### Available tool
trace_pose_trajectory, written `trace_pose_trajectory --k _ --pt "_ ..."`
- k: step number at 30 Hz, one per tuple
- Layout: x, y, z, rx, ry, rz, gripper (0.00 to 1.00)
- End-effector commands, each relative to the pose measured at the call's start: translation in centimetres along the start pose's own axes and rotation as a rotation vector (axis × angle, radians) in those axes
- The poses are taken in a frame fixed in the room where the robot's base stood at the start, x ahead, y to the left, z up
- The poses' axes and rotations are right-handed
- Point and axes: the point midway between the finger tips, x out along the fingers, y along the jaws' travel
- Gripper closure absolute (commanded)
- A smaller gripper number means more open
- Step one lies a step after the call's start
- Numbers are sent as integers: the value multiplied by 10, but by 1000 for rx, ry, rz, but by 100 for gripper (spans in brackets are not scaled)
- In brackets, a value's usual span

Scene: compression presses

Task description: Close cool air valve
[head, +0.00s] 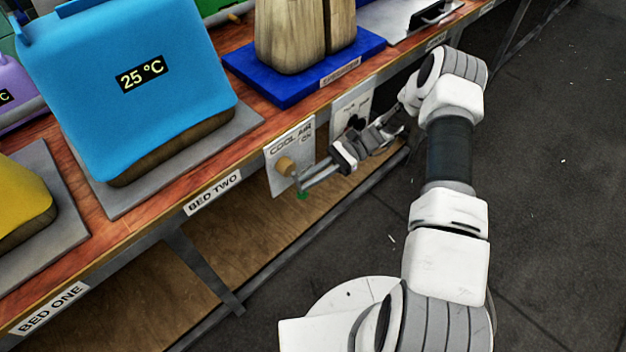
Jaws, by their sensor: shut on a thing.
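The cool air valve has a round brass-coloured knob (286,167) on a pale panel (289,147) marked COOL AIR, with ON readable at its upper right. The panel hangs on the front edge of the bench, right of the BED TWO label. My gripper (302,185) reaches in from the right. Its fingers are shut on the valve at the knob's lower right. A small green part (302,195) shows just under the fingertips. The exact grip is small and partly hidden by the fingers.
A second panel (352,110) sits on the bench edge behind my gripper, partly covered. Dark floor (560,200) is clear at right.

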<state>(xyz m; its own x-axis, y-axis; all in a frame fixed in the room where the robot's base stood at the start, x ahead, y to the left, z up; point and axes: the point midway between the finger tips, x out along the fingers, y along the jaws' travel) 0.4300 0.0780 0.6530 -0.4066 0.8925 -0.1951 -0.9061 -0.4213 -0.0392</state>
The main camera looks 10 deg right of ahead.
Motion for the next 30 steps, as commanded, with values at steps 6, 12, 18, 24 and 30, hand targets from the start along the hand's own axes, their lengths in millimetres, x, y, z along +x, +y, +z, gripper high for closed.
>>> trace_pose_trajectory --k 6,12,18,24,30 --pt "11 2 -6 25 -125 2 100" --pt "15 3 -6 37 -188 2 100" --pt "17 3 -4 43 -211 2 100" --pt "18 3 -4 43 -216 3 100" --pt "18 3 -4 43 -216 4 80"
